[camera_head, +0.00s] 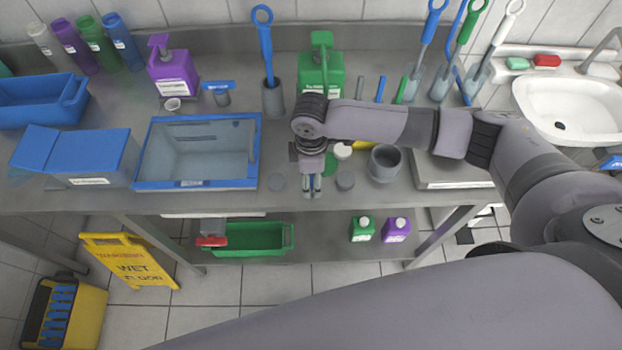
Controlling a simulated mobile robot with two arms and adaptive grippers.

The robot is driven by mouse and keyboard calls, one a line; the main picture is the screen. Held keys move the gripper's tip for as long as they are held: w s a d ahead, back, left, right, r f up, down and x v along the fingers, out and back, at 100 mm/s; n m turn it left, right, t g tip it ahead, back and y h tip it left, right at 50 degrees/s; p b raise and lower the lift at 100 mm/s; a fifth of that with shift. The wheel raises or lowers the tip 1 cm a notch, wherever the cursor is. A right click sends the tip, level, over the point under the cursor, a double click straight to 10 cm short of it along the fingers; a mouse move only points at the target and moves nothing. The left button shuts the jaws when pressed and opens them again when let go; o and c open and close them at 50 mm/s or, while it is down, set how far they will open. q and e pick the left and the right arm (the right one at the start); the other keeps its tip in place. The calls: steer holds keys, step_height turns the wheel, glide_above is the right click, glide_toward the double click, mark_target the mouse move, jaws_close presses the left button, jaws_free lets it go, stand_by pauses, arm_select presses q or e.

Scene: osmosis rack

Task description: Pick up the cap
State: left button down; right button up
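A white round piece (343,150) and a green one (330,162) lie behind and to the right, the green partly hidden by my gripper. My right gripper points down near the front edge, its two fingers close together. Whether anything is between them is too small to tell. My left gripper is not in view.
A blue-rimmed clear bin (148,165) stands left of the gripper and a grey cup (384,163) to the right. Purple (173,75) and green (318,75) pump bottles stand behind. A sink (545,105) is at the right. The lower shelf holds a green tray (285,238).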

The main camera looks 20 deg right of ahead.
steer(key=c, duration=0.6)
